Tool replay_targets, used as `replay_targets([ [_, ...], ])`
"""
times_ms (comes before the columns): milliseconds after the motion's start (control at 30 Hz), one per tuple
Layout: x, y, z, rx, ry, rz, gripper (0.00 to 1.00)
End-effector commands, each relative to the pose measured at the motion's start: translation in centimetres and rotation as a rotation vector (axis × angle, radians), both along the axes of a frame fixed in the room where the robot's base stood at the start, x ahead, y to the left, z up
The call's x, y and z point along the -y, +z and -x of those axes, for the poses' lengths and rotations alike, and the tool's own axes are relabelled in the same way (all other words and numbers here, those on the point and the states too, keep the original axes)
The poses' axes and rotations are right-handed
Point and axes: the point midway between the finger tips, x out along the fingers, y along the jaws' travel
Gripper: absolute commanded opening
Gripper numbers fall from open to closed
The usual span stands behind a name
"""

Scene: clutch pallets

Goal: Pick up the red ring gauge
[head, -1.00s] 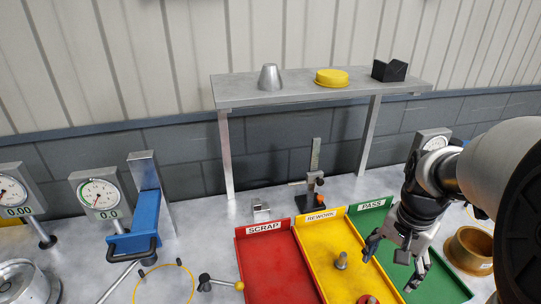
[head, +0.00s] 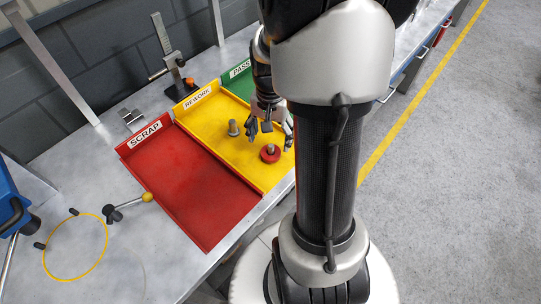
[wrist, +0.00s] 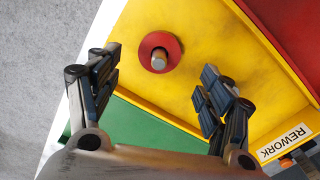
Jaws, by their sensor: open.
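The red ring gauge (head: 264,156) lies in the yellow REWORK tray (head: 216,154), towards its front end. A grey cylinder stands up through the ring's middle. In the wrist view the ring (wrist: 147,46) shows whole, beyond the fingertips and roughly between them sideways. My gripper (head: 269,133) is open and empty above the yellow tray, close to the ring in the head view. In the wrist view my gripper (wrist: 158,86) has its fingers wide apart; neither appears to touch the ring.
A second grey cylinder (head: 233,128) stands in the yellow tray, left of the ring. The red SCRAP tray (head: 190,185) and green PASS tray (head: 238,82) flank it, with low walls between. A yellow-knobbed lever (head: 130,204) and yellow hoop (head: 75,277) are at the left.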

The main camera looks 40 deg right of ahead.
Motion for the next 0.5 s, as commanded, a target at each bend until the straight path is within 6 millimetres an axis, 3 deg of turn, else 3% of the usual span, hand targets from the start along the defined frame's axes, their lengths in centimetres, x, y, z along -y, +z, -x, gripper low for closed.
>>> replay_targets([
  [233, -0.1, -1.5, 0.1, -0.001, 0.000, 0.000, 0.73],
  [500, -0.2, -5.5, 0.3, -0.001, 0.001, 0.000, 0.73],
])
